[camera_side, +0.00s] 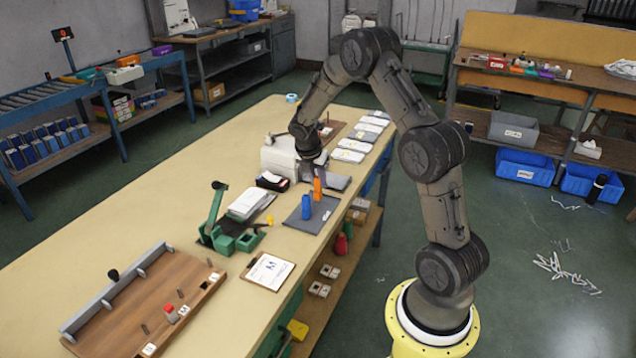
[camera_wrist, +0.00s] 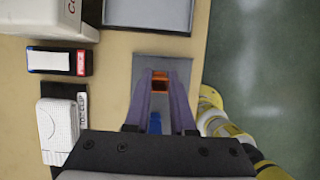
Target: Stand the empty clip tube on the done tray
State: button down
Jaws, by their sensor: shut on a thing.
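My gripper (camera_wrist: 160,78) is shut on an orange tube (camera_wrist: 160,86), which shows between the fingertips in the wrist view. In the side view the orange tube (camera_side: 318,190) is upright below my wrist, at the far end of a dark grey mat (camera_side: 319,222). I cannot tell whether its base touches the mat. A grey tray (camera_side: 338,183) lies just beyond. No done label is readable, so I cannot tell which surface is the done tray.
A white machine (camera_side: 280,157) stands left of my wrist. A black and red box (camera_wrist: 58,61) and a white stack (camera_wrist: 59,128) beside a clip label lie left of the mat. A green device (camera_side: 222,236) and clipboard (camera_side: 268,271) are nearer. The table's edge is close on the right.

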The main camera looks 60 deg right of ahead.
jog(key=shift+f, duration=0.55)
jog(key=shift+f, duration=0.1)
jog(key=c, duration=0.8)
grip_release()
jog(key=shift+o, duration=0.2)
